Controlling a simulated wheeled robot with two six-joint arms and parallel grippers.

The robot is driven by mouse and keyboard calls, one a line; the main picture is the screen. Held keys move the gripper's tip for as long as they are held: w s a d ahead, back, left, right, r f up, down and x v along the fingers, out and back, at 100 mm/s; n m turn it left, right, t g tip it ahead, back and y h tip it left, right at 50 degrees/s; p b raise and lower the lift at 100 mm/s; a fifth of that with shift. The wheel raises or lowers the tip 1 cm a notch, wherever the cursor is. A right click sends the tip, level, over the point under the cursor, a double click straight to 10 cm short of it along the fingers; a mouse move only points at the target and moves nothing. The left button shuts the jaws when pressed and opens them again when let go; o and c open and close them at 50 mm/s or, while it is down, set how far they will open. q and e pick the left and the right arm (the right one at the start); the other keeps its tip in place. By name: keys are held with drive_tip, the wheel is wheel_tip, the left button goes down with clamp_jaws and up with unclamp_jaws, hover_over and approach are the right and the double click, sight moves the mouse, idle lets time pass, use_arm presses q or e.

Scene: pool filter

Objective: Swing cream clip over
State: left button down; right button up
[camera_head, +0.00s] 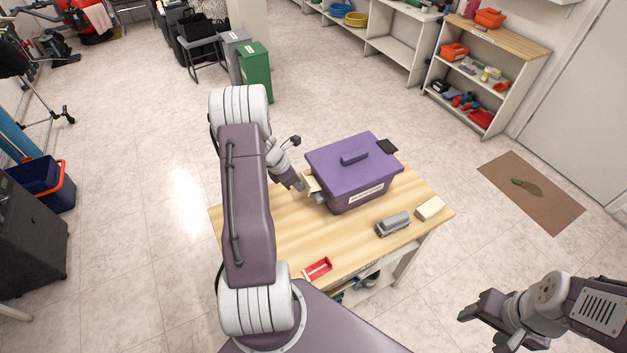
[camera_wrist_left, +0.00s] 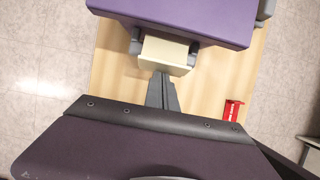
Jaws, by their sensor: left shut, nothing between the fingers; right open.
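A purple box (camera_head: 350,187) with a purple lid (camera_head: 352,160) stands on the wooden table; the lid sits on top. The cream clip (camera_head: 311,184) is on the box's left side and sticks outward, tilted away from the wall. In the left wrist view the cream clip (camera_wrist_left: 165,52) shows below the lid's edge, between dark hinge parts. A black clip (camera_head: 387,146) sticks out on the box's far right side. My left gripper (camera_wrist_left: 161,80) is shut and empty, its tips at the clip's outer edge; touching cannot be told. My right gripper (camera_head: 487,322) is open and empty, right of the table.
On the wooden table (camera_head: 285,240), a grey toy truck (camera_head: 393,224) and a cream block (camera_head: 430,208) are right of the box. A red tray (camera_head: 317,268) lies near the front edge. The table's left front is clear.

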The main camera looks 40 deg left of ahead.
use_arm(q)
drive_tip(key=shift+f, duration=0.1)
drive_tip(key=shift+s+a+r+p, duration=0.15)
drive_tip(key=shift+s+a+r, duration=0.15)
drive_tip(key=shift+s, duration=0.25)
drive_tip(key=shift+s+a+r+p, duration=0.15)
drive_tip(key=shift+s+a, duration=0.15)
drive_tip(key=shift+s, duration=0.3)
drive_tip(key=shift+s+a+r+p, duration=0.1)
drive_tip(key=shift+s+a+r, duration=0.2)
drive_tip(key=shift+s, duration=0.25)
wheel_tip(320, 180, up, 5)
drive_tip(key=p, duration=0.5)
